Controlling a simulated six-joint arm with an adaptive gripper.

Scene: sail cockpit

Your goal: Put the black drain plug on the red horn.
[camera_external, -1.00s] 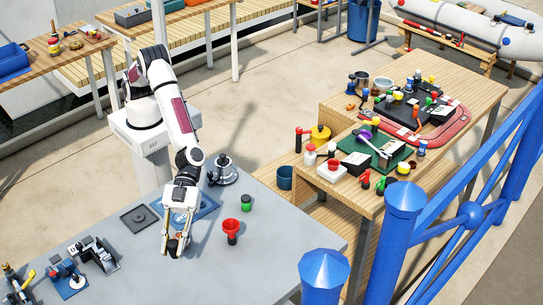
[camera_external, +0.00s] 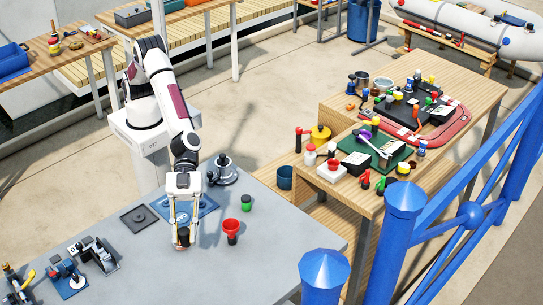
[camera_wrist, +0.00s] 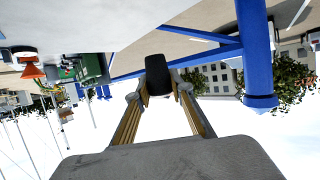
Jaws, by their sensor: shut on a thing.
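The red horn (camera_external: 231,225) stands upright on the grey table, its wide red mouth up and its dark lower part on the tabletop. It also shows at the left of the wrist view (camera_wrist: 31,72), apart from my gripper. My gripper (camera_external: 183,239) points down at the left of the horn in the external view, with a clear gap between them. It is shut on the black drain plug (camera_wrist: 157,75), a dark rounded piece between the fingertips in the wrist view. In the external view the plug is small and partly hidden by the fingers.
A green-topped jar (camera_external: 246,203) stands behind the horn. A dark round-based fixture (camera_external: 222,172) stands farther back. A blue plate (camera_external: 205,208) lies behind my gripper, with a flat grey tray (camera_external: 139,218) to its left. The table right of the horn is clear.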

